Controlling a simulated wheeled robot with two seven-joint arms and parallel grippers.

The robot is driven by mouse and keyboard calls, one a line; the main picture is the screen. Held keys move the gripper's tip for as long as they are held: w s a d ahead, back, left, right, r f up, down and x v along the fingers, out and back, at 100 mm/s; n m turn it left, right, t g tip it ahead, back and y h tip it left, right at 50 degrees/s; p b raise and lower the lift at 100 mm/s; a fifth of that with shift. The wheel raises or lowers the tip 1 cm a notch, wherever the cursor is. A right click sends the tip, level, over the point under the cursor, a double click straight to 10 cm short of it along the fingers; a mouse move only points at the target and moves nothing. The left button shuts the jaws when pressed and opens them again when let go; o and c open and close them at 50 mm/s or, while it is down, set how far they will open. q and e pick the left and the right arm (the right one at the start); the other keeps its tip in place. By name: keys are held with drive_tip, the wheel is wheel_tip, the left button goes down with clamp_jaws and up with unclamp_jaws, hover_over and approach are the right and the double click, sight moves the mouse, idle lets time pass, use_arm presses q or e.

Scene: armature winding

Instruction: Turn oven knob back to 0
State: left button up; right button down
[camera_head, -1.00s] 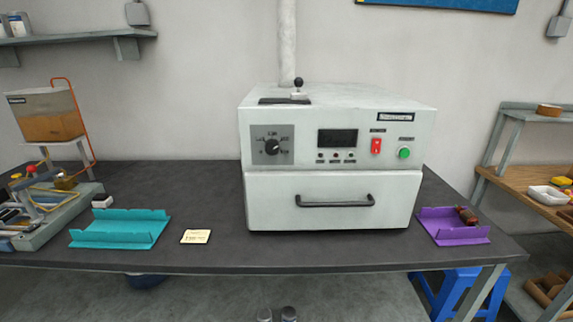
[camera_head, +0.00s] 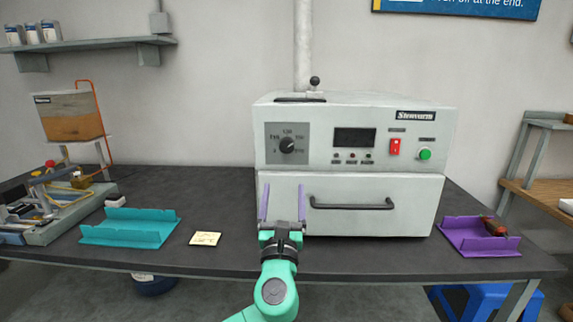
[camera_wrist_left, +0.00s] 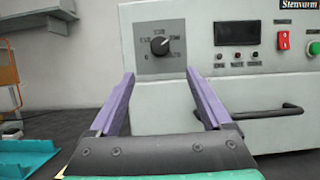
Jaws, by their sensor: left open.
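The oven (camera_head: 350,150) is a white box on the dark table. Its black knob (camera_head: 287,145) sits on a grey dial plate at the upper left of the front. In the left wrist view the knob (camera_wrist_left: 159,46) shows ahead, its pointer turned toward the upper right and not at the lower-left end of the scale. My left gripper (camera_head: 283,203) has two purple fingers, spread apart and empty. It is in front of the drawer, below the knob and apart from it. In the left wrist view the knob appears above and between the fingertips (camera_wrist_left: 161,82). My right gripper is not seen.
A long drawer handle (camera_head: 351,204) lies right of my left gripper. A red switch (camera_head: 395,147) and a green button (camera_head: 425,154) are on the panel. A teal tray (camera_head: 130,228) and a yellow note (camera_head: 205,238) are left. A purple tray (camera_head: 478,236) is right.

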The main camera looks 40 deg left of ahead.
sight(287, 149)
use_arm(q)
drive_tip(key=p+x, duration=0.1)
drive_tip(key=x, duration=0.6)
drive_tip(key=p+x, duration=0.2)
drive_tip(key=x, duration=0.4)
drive_tip(key=shift+w+a+r, duration=0.2)
drive_tip(key=shift+r, duration=0.2)
drive_tip(key=shift+w+a, duration=0.2)
drive_tip(key=shift+w, duration=0.1)
clamp_jaws()
